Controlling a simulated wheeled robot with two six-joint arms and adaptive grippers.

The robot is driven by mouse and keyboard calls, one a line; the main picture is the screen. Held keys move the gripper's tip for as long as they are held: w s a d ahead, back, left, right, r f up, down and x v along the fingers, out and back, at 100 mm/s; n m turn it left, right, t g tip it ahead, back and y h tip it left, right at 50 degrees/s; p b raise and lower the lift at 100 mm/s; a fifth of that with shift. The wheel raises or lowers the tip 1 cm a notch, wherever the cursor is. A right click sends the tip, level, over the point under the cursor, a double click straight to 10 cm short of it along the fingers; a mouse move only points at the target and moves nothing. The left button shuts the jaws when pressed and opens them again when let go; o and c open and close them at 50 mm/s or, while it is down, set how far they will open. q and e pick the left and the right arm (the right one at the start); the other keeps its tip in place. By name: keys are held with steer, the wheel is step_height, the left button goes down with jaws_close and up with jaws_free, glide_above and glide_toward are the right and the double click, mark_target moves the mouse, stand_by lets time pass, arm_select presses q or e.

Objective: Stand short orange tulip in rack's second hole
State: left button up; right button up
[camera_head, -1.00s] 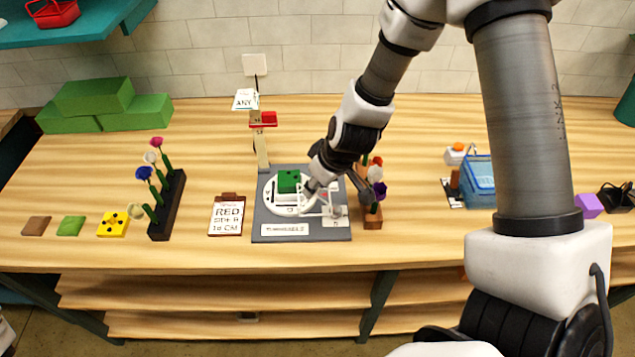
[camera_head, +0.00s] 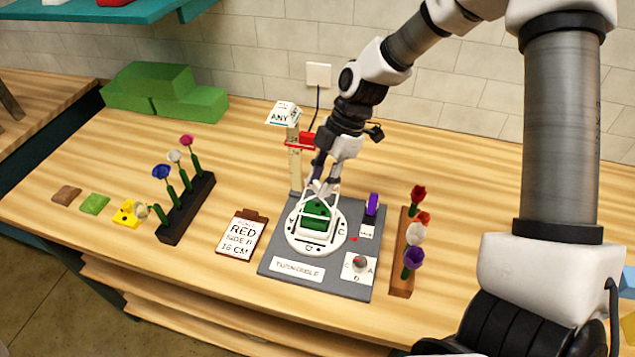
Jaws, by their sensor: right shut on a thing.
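The orange bloom (camera_head: 424,217) shows in the brown rack (camera_head: 402,280) on the right, between a red bloom (camera_head: 418,194) and a white bloom (camera_head: 415,234); a purple bloom (camera_head: 414,258) is nearest the front. The stems are mostly hidden, so I cannot judge their lengths. My right gripper (camera_head: 320,184) is over the turntable (camera_head: 300,244), well left of this rack. It is shut at the top of a white handle-like frame around a green block (camera_head: 317,215); its fingertips partly hide the contact. My left gripper is not in view.
A dark rack (camera_head: 172,233) with blue, white and pink flowers stands at left. A card reading RED (camera_head: 241,236) lies between it and the turntable's grey base (camera_head: 345,286). A post with a red slider (camera_head: 301,139) stands behind. Green blocks (camera_head: 150,90) sit at the back left.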

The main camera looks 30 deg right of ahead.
steer(key=shift+s+a+f+b, duration=0.2)
steer(key=shift+a+f+b, duration=0.2)
steer(key=shift+a, duration=0.3)
steer(key=f, duration=0.1)
steer(key=f+b, duration=0.1)
steer(key=d+f+b, duration=0.1)
steer(key=shift+w+f, duration=0.1)
steer(key=shift+w, duration=0.15)
steer(key=shift+s+a, duration=0.15)
steer(key=shift+a, duration=0.15)
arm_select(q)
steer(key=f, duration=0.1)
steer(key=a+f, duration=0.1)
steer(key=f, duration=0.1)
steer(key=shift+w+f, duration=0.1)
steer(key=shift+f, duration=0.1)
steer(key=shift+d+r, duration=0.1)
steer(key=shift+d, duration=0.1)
arm_select(e)
steer(key=shift+d, duration=0.3)
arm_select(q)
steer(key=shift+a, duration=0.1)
arm_select(e)
steer(key=shift+a, duration=0.15)
arm_select(q)
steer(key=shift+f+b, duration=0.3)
steer(key=shift+b, duration=0.05)
arm_select(e)
steer(key=shift+f, duration=0.1)
steer(key=o, duration=1.1)
